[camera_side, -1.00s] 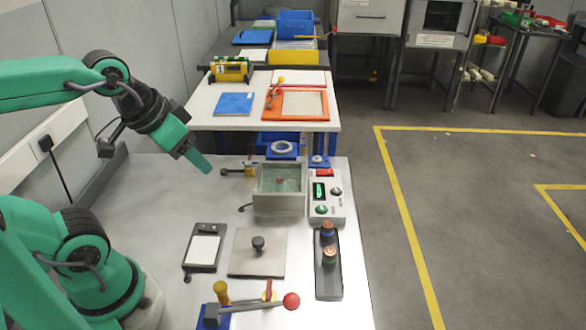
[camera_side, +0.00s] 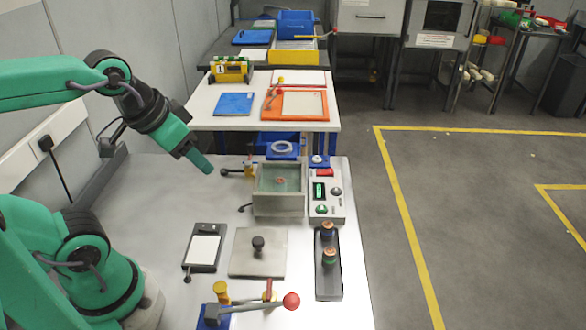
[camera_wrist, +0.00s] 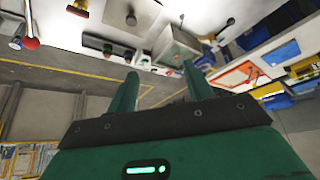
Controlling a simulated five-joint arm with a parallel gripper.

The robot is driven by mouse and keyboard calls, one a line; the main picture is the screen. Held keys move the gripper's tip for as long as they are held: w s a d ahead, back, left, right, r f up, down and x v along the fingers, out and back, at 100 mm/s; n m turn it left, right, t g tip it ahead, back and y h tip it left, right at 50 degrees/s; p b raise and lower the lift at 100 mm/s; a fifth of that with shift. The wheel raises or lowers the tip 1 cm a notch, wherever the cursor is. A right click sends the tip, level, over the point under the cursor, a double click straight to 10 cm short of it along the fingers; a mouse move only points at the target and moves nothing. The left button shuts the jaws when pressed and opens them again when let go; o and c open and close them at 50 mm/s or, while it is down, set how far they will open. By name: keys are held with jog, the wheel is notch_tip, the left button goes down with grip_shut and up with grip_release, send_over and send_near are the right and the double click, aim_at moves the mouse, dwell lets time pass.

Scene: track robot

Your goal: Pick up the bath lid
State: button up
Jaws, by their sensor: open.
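The bath lid (camera_side: 258,252) is a flat grey square plate with a dark round knob. It lies on the grey bench in front of the bath. The bath (camera_side: 279,190) is an open grey box with greenish liquid and a small reddish thing inside. My gripper (camera_side: 203,166) is in the air over the bench, behind and to the left of the lid, apart from it. In the wrist view its two green fingers (camera_wrist: 160,88) stand apart with nothing between them. The lid also shows near the top of that view (camera_wrist: 133,14).
A control box (camera_side: 326,200) stands right of the bath. A dark tray with two jars (camera_side: 328,264) is right of the lid, and a white-topped device (camera_side: 204,248) is left of it. A lever with a red ball (camera_side: 291,301) is at the front. The bench's left side is clear.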

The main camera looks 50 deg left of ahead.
jog(key=g, duration=0.5)
send_over(258, 240)
notch_tip(258, 240, down, 15)
jog(key=shift+a+r, duration=0.15)
jog(key=shift+r, duration=0.05)
jog(key=shift+d+f+g, duration=0.2)
jog(key=shift+f+g, duration=0.1)
jog(key=shift+f, duration=0.15)
jog(key=shift+f, duration=0.1)
jog(key=shift+f, duration=1.2)
jog(key=shift+f, duration=2.6)
